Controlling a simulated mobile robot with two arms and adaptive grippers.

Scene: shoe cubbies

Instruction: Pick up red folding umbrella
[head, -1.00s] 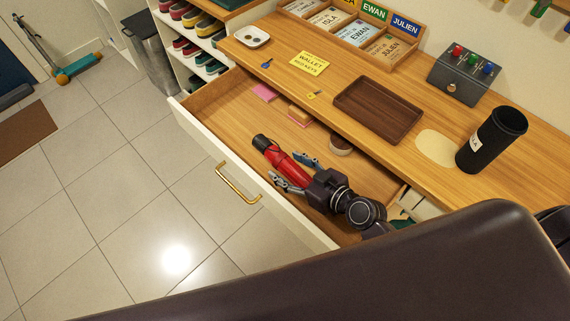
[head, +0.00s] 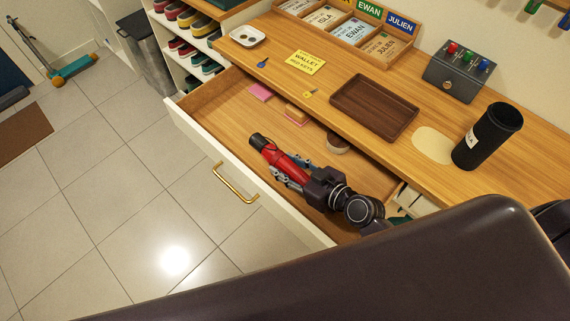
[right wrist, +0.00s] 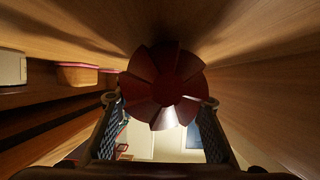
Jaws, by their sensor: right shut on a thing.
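The red folding umbrella (head: 284,162) with a black end lies in the open drawer (head: 222,117) in the head view. My right gripper (head: 292,170) is in the drawer with its fingers closed around the umbrella's middle. In the right wrist view the umbrella's red folded end (right wrist: 163,88) sits between the two fingers (right wrist: 160,125). Whether the umbrella still touches the drawer floor cannot be told. My left gripper is not in view.
A pink pad (head: 260,92), a sponge-like block (head: 296,113) and a round brown item (head: 337,143) lie in the drawer. The counter above holds a brown tray (head: 374,106) and a black tumbler (head: 487,136). The drawer front with its brass handle (head: 235,184) borders the gripper.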

